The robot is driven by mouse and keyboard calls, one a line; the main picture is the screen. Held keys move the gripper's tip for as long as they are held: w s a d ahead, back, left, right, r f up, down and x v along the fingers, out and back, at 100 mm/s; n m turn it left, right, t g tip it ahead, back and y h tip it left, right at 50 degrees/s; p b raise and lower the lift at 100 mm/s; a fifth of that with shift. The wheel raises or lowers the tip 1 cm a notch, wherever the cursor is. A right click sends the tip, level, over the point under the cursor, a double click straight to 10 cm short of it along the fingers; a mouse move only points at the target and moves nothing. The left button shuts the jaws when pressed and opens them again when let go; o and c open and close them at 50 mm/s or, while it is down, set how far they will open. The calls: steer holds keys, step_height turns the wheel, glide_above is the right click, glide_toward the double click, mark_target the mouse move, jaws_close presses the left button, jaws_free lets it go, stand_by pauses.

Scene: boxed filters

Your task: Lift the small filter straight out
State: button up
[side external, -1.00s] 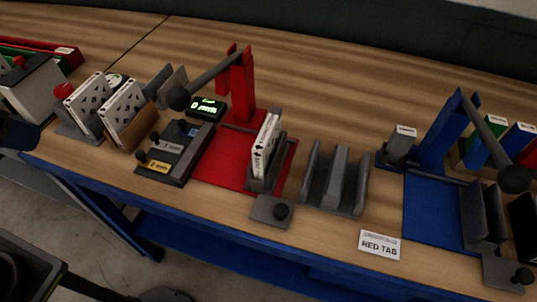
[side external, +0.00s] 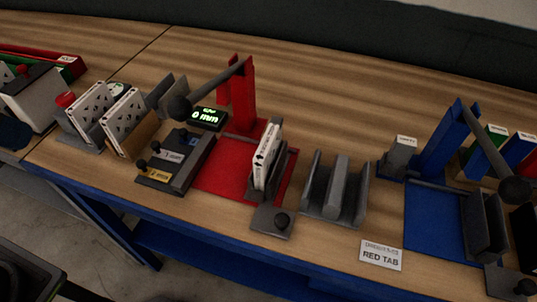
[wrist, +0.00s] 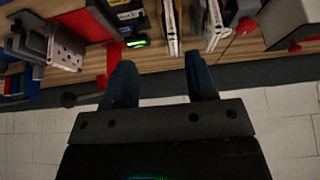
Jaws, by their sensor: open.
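Several white perforated filters show in the side external view. One stands upright in a grey holder (side external: 90,112) at the left, and another stands in a tan box (side external: 128,122) beside it. A third filter (side external: 266,155) stands in the slot at the red fixture; it also shows in the wrist view (wrist: 66,50). I cannot tell which is the small filter. In the wrist view my gripper (wrist: 160,62) is open and empty, its fingertips apart from two upright filters seen edge-on, one (wrist: 170,28) ahead and one (wrist: 214,25) to the right.
A red fixture (side external: 238,95) with a ball-ended lever stands mid-bench, beside a lit display (side external: 208,117) and a black panel with knobs (side external: 165,175). An empty grey slotted stand (side external: 338,190), a RED TAB card (side external: 381,255) and a blue fixture (side external: 445,145) lie to the right.

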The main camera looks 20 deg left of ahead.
step_height(320, 180, up, 9)
steer(key=w+d+r, duration=0.2)
steer(key=w+d, duration=0.8)
steer(key=d, duration=0.1)
steer(key=w+d+f+t, duration=0.1)
steer(key=d+f+t, duration=0.15)
steer(key=d, duration=1.75)
glide_toward(268, 138)
steer(key=shift+t, duration=0.45)
steer(key=x, duration=0.4)
steer(key=shift+a+f, duration=0.1)
steer(key=shift+f, duration=0.4)
steer(key=shift+x, duration=2.85)
steer(key=shift+s, duration=0.1)
steer(key=shift+c, duration=0.4)
